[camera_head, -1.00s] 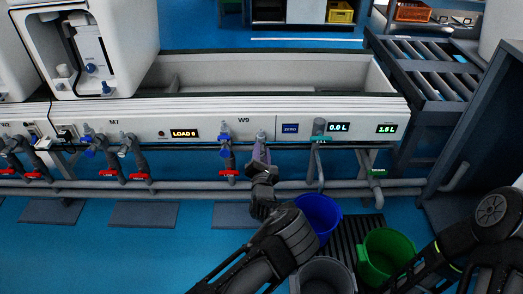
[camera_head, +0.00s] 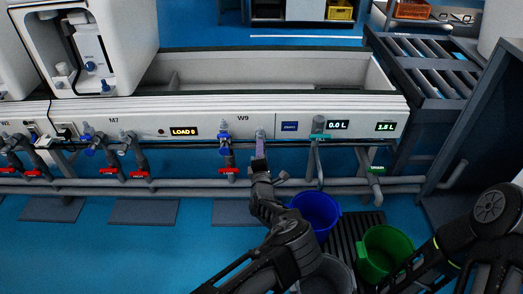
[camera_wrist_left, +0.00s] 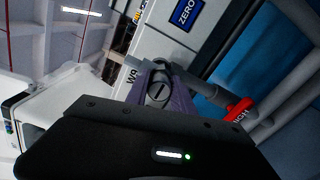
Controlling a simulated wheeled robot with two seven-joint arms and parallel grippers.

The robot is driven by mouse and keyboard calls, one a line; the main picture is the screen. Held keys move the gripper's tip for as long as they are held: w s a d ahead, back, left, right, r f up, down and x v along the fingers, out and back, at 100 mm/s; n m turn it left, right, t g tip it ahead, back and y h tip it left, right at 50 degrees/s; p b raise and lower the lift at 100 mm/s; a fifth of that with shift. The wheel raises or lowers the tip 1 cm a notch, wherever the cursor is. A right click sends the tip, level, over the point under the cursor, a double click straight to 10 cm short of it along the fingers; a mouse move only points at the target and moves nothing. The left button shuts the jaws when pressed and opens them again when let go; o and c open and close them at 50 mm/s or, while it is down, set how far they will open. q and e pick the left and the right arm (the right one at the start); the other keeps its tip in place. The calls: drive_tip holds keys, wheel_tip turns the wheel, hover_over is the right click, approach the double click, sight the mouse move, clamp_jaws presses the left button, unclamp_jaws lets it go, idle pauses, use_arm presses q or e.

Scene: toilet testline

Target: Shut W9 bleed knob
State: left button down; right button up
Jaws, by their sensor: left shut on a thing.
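The W9 station on the white front panel carries the label W9 (camera_head: 243,118). A grey round knob with a slot (camera_wrist_left: 158,92) sits between the purple finger pads in the left wrist view; I take it as the W9 bleed knob. My left gripper (camera_head: 260,148) is shut on it, reaching up to the panel just right of the label. The fingers hide most of the knob in the head view. A blue-handled valve (camera_head: 224,138) is to its left, above a red lever (camera_head: 229,171). My right gripper is out of view; only part of its arm shows at lower right.
Grey pipes run along below the panel, close to my left wrist. A blue bucket (camera_head: 316,212) and a green bucket (camera_head: 384,253) stand on the floor near my arms. A teal FILL tap (camera_head: 319,131) is right of the blue ZERO label (camera_head: 290,126). M7 valves are at left.

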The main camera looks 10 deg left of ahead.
use_arm(q)
drive_tip(key=shift+f, duration=0.15)
drive_tip(key=c, duration=1.1)
unclamp_jaws()
drive_tip(key=shift+s, duration=0.1)
drive_tip(key=shift+s+d, duration=0.1)
drive_tip(key=shift+s, duration=0.1)
drive_tip(key=p+v, duration=0.2)
drive_tip(key=v, duration=0.5)
drive_tip(key=shift+s+p, duration=0.15)
drive_tip(key=shift+p, duration=0.15)
